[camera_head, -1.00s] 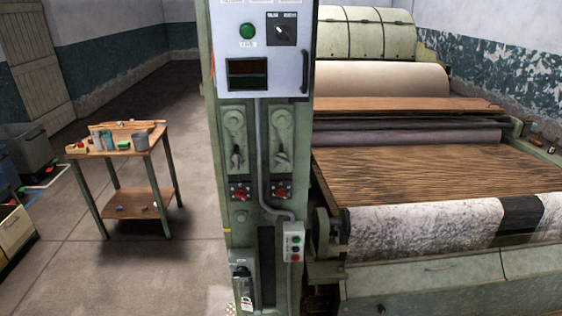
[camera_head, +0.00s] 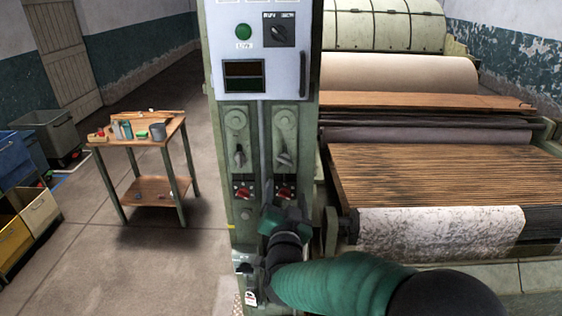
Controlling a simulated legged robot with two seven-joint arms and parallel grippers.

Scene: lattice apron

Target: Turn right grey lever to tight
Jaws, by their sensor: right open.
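The green machine column carries two grey levers side by side. The right grey lever (camera_head: 284,158) sits on the right panel and points down and to the right. The left grey lever (camera_head: 239,157) hangs on the left panel. My right gripper (camera_head: 284,213) is in front of the column, below the right lever and just under the right red knob (camera_head: 286,192). It is open, apart from the lever, and its fingers are small and partly hidden by the wrist. My left gripper is out of view.
A white control box (camera_head: 260,70) with a green button is above the levers. A left red knob (camera_head: 243,193) is below the left lever. The roller machine with its slatted bed (camera_head: 430,180) fills the right. A wooden table (camera_head: 160,140) stands at the left.

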